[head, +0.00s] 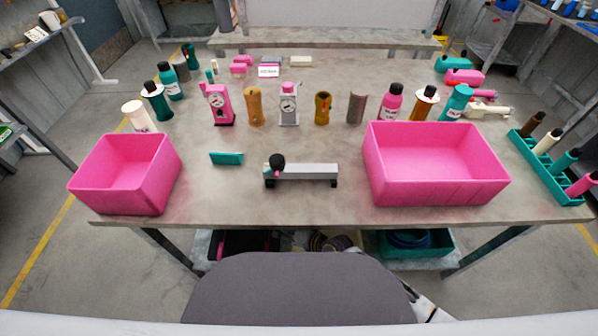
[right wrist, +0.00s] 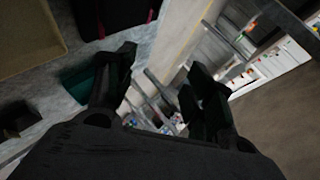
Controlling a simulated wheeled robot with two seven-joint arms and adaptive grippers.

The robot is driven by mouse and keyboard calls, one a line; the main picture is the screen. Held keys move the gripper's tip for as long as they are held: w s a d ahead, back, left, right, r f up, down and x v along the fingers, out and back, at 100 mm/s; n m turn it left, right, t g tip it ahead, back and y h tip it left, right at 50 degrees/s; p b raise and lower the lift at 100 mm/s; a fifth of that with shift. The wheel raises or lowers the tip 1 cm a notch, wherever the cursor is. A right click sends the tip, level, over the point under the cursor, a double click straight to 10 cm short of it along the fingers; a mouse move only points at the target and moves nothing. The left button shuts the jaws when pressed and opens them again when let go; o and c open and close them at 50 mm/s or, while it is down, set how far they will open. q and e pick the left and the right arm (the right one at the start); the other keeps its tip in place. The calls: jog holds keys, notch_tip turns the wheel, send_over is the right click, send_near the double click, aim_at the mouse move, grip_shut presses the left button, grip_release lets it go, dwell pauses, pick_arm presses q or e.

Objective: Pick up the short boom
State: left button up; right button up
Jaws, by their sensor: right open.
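A short grey bar (head: 308,173) with dark feet lies at the front middle of the table (head: 215,190). A black knob (head: 277,161) with a small pink part sits at its left end. No label shows, so I cannot tell for sure that this bar is the short boom. My right gripper (right wrist: 158,68) shows in the right wrist view with its two dark fingers apart and nothing between them. It is away from the tabletop objects. My left gripper is in neither view.
A pink bin (head: 126,198) stands at the front left and a wider pink bin (head: 440,193) at the front right. A teal block (head: 226,158) lies left of the bar. Several bottles and pump parts stand behind. A teal rack (head: 548,160) is at the right edge.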

jog(key=s+a+r+m+g+y, duration=0.2)
jog(key=s+a+r+m+g, duration=0.3)
jog(key=r, duration=0.5)
jog(key=s+a+r+m+g+y, duration=0.2)
jog(key=s+a+r+m+g, duration=0.15)
jog(key=s+a+r, duration=0.4)
jog(key=s+a+r+m+g+y, duration=0.25)
jog(key=s+a+r+g, duration=0.35)
jog(key=r, duration=0.6)
jog(key=w+d+r+n+t+h, duration=0.6)
jog(key=w+r+n, duration=0.4)
jog(key=n, duration=0.7)
jog(key=w+d+r+n+t+h, duration=0.4)
jog(key=w+d+r+n+h, duration=0.3)
jog(key=r+n, duration=0.7)
jog(key=w+d+f+g+h, duration=0.1)
jog(key=w+d+f, duration=0.2)
jog(key=d+f, duration=0.3)
jog(key=w+d+f+g+h, duration=0.1)
jog(key=w+d+f+h, duration=0.1)
jog(key=d+f, duration=0.5)
jog(key=shift+w+d, duration=0.75)
jog(key=shift+d, duration=0.1)
